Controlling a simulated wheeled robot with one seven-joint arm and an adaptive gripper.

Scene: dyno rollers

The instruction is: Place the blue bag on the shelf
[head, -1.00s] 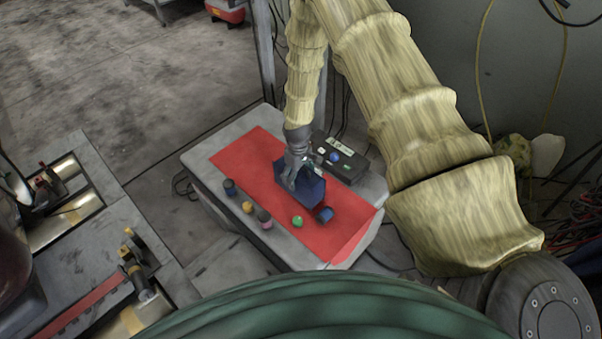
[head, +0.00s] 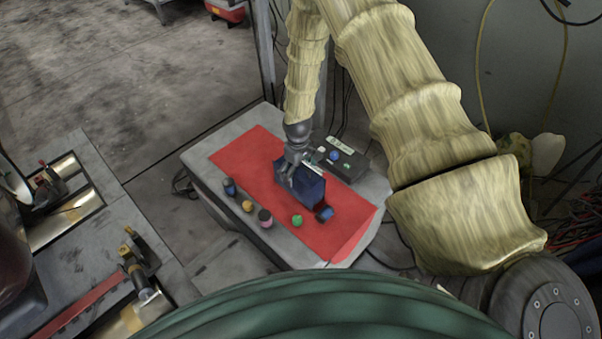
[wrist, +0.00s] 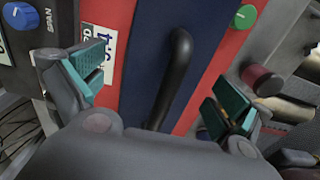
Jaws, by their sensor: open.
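The blue bag (head: 311,189) stands on a red mat on a grey cabinet top in the head view. In the wrist view its dark blue top (wrist: 191,62) carries a black handle (wrist: 172,78) and a white label shows beside it. My gripper (head: 289,176) is at the bag's top in the head view. In the wrist view my gripper (wrist: 160,95) is open, with one teal-padded finger on each side of the handle. Whether a finger touches the bag cannot be told. I cannot pick out the shelf for certain.
A roller bench (head: 95,235) is at left, with open floor between.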

